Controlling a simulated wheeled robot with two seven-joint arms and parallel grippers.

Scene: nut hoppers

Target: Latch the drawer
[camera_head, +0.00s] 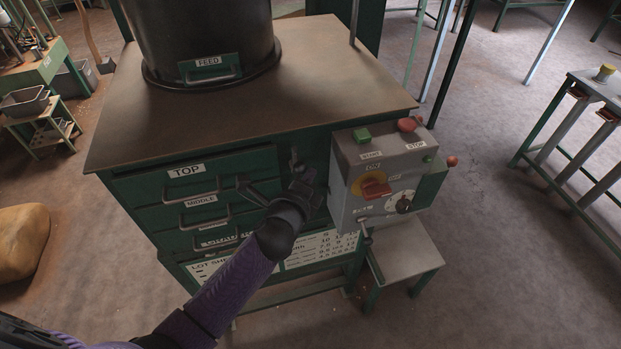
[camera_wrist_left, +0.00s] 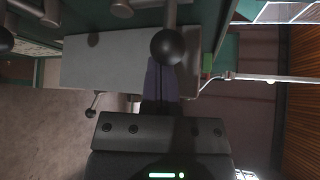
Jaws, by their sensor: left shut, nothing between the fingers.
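The green drawer cabinet (camera_head: 140,190) stands in front of me with drawers labelled TOP (camera_head: 185,170) and MIDDLE (camera_head: 200,201); a lower label is partly hidden by my arm. The drawers look pushed in. My left gripper (camera_head: 308,178) is at the cabinet's front, right of the drawers and left of the control box. In the left wrist view its fingers (camera_wrist_left: 160,82) are shut and empty. A black ball knob on a rod (camera_wrist_left: 168,46) appears just in front of the fingertips there; I cannot tell whether they touch. The latch is mostly hidden behind my gripper in the head view.
The grey control box (camera_head: 352,150) with START and STOP buttons and a red switch (camera_head: 375,187) is close on the gripper's right. A small side table (camera_head: 408,250) stands below it. A FEED hopper (camera_head: 200,30) sits on the cabinet top.

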